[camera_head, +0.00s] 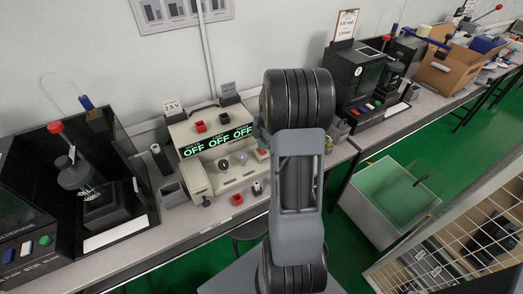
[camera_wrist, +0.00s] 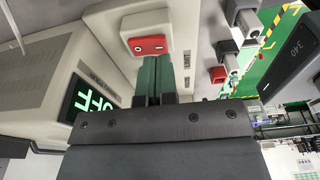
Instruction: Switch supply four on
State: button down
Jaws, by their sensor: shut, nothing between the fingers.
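A beige bench supply (camera_head: 227,160) stands on the bench in the head view, with green displays reading OFF. A red rocker switch (camera_wrist: 148,44) in a pale frame shows on the supply's face in the wrist view. Part of the OFF display (camera_wrist: 88,98) shows at the left there. My gripper (camera_wrist: 166,62) is shut and empty, with its green fingers together. The fingertips appear just below and right of the switch in the wrist view; I cannot tell whether they touch anything. In the head view my arm hides the gripper.
Red and dark terminals (camera_wrist: 240,30) sit right of the fingers in the wrist view. A black tester (camera_head: 357,75) stands right of my arm, and a dark enclosure (camera_head: 75,185) stands at left.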

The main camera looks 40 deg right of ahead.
aim_at(264, 152)
jog(key=shift+f+b, duration=0.75)
jog(key=shift+f, duration=0.25)
jog(key=shift+r, duration=0.15)
dwell(0.4)
jog(key=shift+r+p, duration=2.4)
jog(key=shift+r, duration=1)
